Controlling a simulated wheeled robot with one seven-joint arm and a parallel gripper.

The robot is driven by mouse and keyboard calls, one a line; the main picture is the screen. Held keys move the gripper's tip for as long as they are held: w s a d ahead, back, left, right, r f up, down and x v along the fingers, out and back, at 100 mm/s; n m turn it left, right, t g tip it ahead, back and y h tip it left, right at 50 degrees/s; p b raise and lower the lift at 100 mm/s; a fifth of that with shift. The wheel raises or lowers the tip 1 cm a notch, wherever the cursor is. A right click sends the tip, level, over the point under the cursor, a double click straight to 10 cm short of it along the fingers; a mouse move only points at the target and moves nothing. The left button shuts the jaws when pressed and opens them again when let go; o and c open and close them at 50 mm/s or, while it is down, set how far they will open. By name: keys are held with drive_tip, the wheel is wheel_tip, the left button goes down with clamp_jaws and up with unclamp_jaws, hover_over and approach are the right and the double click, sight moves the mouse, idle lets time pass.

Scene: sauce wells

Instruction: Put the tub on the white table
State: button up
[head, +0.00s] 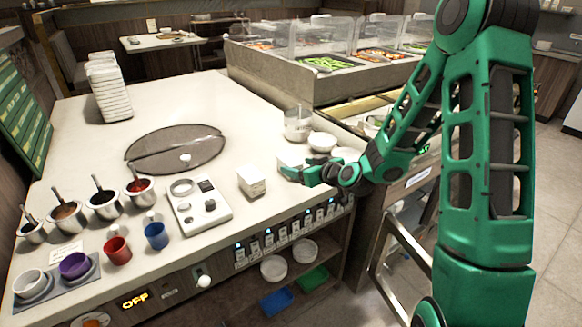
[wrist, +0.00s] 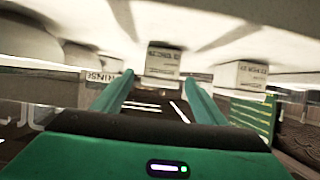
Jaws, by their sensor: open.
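Two small white block-shaped tubs are on the pale counter (head: 90,150). One tub (head: 251,181) is left of my gripper (head: 288,174); the other (head: 291,159) is just behind its fingertips. I cannot tell which one the task means. My gripper is open and low over the counter, pointing left. The wrist view looks upside down. There, a labelled tub (wrist: 162,61) shows beyond and between the fingertips (wrist: 157,80), and another (wrist: 240,76) is to the right. No contact is visible. A white-topped table (head: 158,42) stands at the far back left.
A clear labelled bucket (head: 298,124) and white bowls (head: 322,142) stand behind my gripper. A glass-screened food bar (head: 330,62) is behind.

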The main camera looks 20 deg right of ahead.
drive_tip(key=v, duration=0.6)
drive_tip(key=shift+s+g, duration=0.3)
drive_tip(key=s+d+r+m+g+h, duration=0.1)
drive_tip(key=s+d+g+h, duration=0.1)
drive_tip(key=s+d+g, duration=0.5)
drive_tip(key=s+d+m+h, duration=0.2)
drive_tip(key=s+d, duration=0.2)
drive_tip(key=s, duration=0.7)
drive_tip(key=s+d+r+m+g, duration=0.1)
drive_tip(key=s+r+m+g, duration=0.1)
drive_tip(key=s, duration=0.8)
drive_tip(key=s+d+r+m+g, duration=0.2)
drive_tip(key=s+r+m+g, duration=0.1)
drive_tip(key=s, duration=0.7)
drive_tip(key=shift+d+r+m, duration=0.3)
drive_tip(key=shift+r+m, duration=0.2)
drive_tip(key=shift+m, duration=0.5)
